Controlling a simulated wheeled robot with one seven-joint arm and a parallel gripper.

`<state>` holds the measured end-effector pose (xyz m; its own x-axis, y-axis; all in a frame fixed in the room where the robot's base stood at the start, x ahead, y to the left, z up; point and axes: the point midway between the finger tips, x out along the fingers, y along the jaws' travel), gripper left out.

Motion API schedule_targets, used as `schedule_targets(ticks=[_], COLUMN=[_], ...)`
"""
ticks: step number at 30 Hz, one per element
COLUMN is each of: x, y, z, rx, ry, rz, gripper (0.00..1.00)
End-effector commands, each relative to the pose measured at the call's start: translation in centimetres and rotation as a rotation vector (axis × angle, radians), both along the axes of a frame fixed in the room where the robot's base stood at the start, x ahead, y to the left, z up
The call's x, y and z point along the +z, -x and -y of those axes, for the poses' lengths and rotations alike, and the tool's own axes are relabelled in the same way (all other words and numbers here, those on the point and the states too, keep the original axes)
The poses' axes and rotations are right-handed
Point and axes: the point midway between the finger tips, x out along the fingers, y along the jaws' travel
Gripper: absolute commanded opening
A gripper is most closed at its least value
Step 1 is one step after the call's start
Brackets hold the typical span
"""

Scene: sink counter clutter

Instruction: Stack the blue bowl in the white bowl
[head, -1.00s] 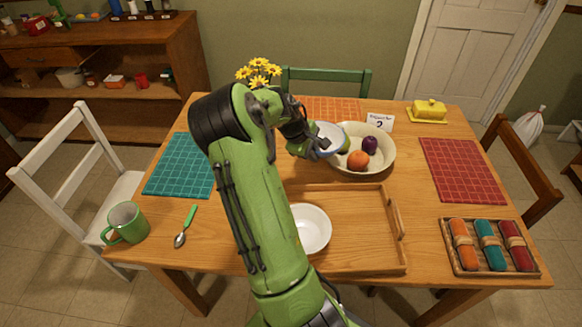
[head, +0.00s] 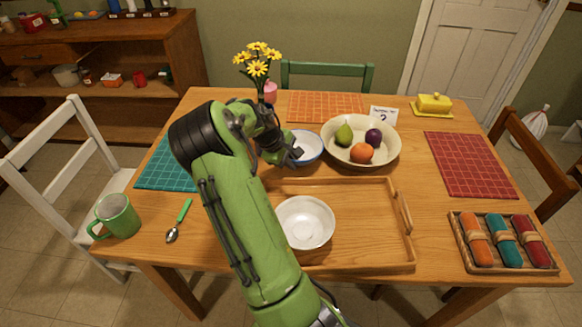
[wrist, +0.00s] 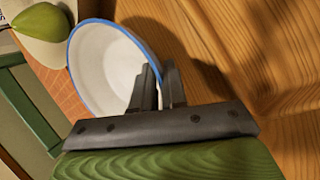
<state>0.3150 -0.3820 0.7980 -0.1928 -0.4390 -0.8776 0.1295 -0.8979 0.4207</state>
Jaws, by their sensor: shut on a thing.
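The blue bowl (head: 308,146), white inside with a blue rim, is behind the tray and left of the fruit bowl. My gripper (head: 296,156) is shut on its near rim. In the wrist view the fingers (wrist: 158,88) pinch the rim of the blue bowl (wrist: 98,62), one finger inside the bowl. I cannot tell whether the bowl touches the table. The white bowl (head: 305,222) sits upright and empty on the left part of the wooden tray (head: 370,258), in front of my gripper. My arm passes close to its left side.
A cream fruit bowl (head: 392,150) with a pear, plum and orange stands right of the blue bowl. A flower vase (head: 270,92) is behind my gripper. A green mug (head: 118,217) and spoon (head: 178,222) lie left. The tray's right part is clear.

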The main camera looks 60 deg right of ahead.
Motion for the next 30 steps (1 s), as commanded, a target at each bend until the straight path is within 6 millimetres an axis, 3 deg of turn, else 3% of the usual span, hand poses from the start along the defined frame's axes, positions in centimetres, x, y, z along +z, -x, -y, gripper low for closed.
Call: schedule_targets(ticks=[7, 8, 12, 23, 30], x=[0.0, -0.1, 0.0, 0.9, 6.5], y=[0.0, 0.0, 0.0, -0.1, -1.4], z=[0.0, -0.1, -0.1, -0.3, -3.0], rx=[-0.001, 0.001, 0.001, 0.002, 0.005], ry=[-0.001, -0.003, -0.003, -0.002, -0.002], rz=[-0.001, -0.002, -0.002, 0.001, 0.003], gripper=[0.00, 0.15, 0.37, 0.37, 0.37])
